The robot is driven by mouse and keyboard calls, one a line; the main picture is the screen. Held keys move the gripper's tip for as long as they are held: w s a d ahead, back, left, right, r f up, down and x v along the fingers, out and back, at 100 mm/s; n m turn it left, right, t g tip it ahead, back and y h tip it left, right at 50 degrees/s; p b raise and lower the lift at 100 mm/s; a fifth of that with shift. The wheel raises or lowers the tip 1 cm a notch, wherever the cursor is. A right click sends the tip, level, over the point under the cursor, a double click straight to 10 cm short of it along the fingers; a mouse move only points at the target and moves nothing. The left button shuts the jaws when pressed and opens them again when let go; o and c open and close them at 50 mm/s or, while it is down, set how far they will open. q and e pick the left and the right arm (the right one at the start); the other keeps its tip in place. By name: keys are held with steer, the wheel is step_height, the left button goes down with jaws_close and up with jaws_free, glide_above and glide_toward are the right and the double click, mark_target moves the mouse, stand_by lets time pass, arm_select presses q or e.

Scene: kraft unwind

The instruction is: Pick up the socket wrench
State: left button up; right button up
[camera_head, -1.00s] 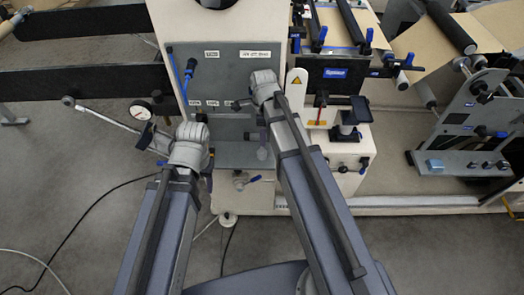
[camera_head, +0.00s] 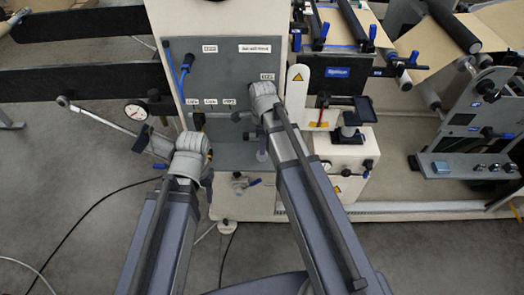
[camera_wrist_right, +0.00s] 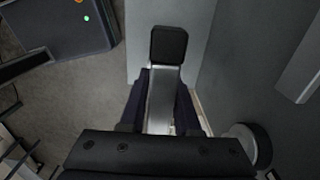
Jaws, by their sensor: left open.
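A long silver bar with a rounded head (camera_head: 98,118) slants down to the right in the head view. It looks like the socket wrench, but I cannot be sure. Its lower end meets the black fingertip of my left gripper (camera_head: 172,155) in the picture. This gripper is open; whether it touches the bar is unclear. My right gripper (camera_head: 249,128) is in front of the grey panel, largely hidden by its own wrist.
The grey panel (camera_head: 228,78) carries small white labels and a blue-handled item (camera_head: 186,65). A round dial gauge (camera_head: 135,112) is beside the bar. A machine part with blue knobs (camera_head: 345,80) stands to the right.

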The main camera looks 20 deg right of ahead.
jaws_close()
steer(key=shift+r, duration=0.1)
stand_by(0.4)
step_height(320, 180, up, 18)
steer(key=p, duration=1.8)
step_height(320, 180, down, 6)
steer(key=b, duration=0.5)
steer(key=shift+r, duration=0.35)
